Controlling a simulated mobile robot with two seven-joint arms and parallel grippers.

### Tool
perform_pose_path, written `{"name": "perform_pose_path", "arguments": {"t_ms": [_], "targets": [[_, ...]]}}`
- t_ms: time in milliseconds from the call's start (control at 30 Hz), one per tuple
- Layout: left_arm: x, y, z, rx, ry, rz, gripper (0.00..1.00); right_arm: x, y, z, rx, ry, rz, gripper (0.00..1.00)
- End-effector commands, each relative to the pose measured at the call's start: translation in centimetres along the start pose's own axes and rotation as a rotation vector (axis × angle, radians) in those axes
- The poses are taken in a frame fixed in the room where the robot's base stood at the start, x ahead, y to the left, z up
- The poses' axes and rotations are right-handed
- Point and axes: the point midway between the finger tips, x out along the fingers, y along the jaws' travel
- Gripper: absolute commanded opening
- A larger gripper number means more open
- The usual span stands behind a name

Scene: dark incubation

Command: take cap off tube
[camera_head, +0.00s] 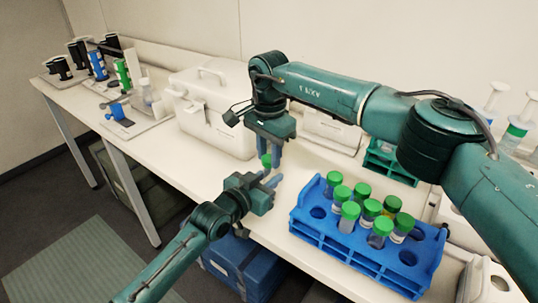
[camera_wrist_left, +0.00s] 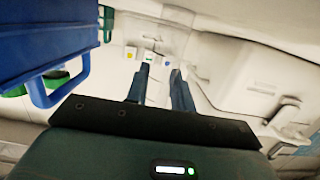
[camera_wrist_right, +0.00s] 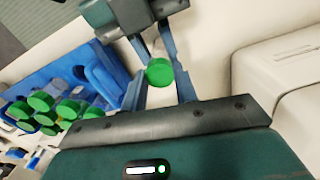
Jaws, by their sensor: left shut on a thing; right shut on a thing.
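A green cap (camera_head: 266,161) sits between the fingers of my right gripper (camera_head: 268,158), which points down and is shut on it. The right wrist view shows the round cap top (camera_wrist_right: 159,72) between the two fingers (camera_wrist_right: 158,85). My left gripper (camera_head: 269,180) reaches in from the front left, just below the right one, and is shut. In the left wrist view its fingers (camera_wrist_left: 160,80) stand close together. The tube body is largely hidden by the grippers, so I cannot tell whether cap and tube are joined.
A blue rack (camera_head: 345,257) with several green-capped tubes stands to the right, near the table's front edge. A white case (camera_head: 213,110) stands behind the grippers. A green rack (camera_head: 392,164) is behind the blue one. A blue box (camera_head: 243,262) is below the table.

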Motion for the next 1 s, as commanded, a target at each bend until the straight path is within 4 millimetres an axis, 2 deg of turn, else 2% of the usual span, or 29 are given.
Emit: {"name": "perform_pose_path", "arguments": {"t_ms": [300,700,1000], "targets": [[0.0,0.0,0.1,0.000,-0.001,0.000,0.00,-1.1,0.0,0.0,0.000,0.001,0.000,0.02],[0.0,0.0,0.0,0.000,-0.001,0.000,0.00,-1.4,0.0,0.0,0.000,0.001,-0.001,0.02],[0.0,0.0,0.1,0.000,-0.001,0.000,0.00,-4.8,0.0,0.0,0.001,0.001,-0.001,0.02]]}}
